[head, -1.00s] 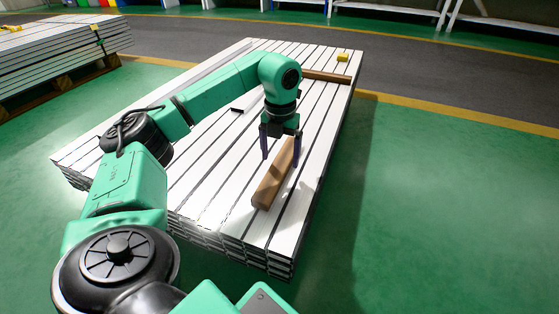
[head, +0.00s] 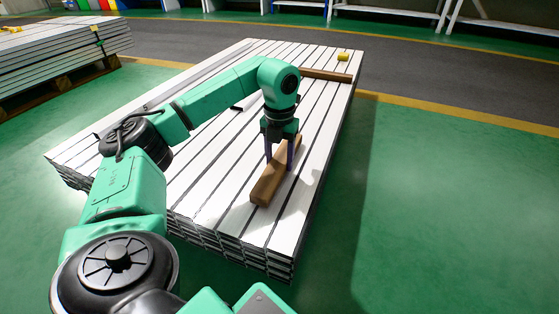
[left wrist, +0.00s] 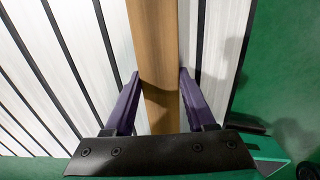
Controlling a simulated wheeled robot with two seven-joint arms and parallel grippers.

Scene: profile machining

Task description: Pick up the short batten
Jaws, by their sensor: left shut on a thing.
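The short batten (head: 269,184) is a brown wooden bar lying lengthwise on the near right part of the white profile stack (head: 215,190). My left gripper (head: 279,160) comes down over its far half, with one purple finger on each side. In the left wrist view the batten (left wrist: 157,60) runs between the two fingers (left wrist: 157,90), which are shut on it. It appears to rest on the profiles; any gap beneath is hidden. My right gripper is not in view.
Another brown batten (head: 325,75) lies crosswise at the stack's far end, near a small yellow object (head: 343,57). A second profile stack (head: 60,55) stands at the far left. Green floor to the right is clear.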

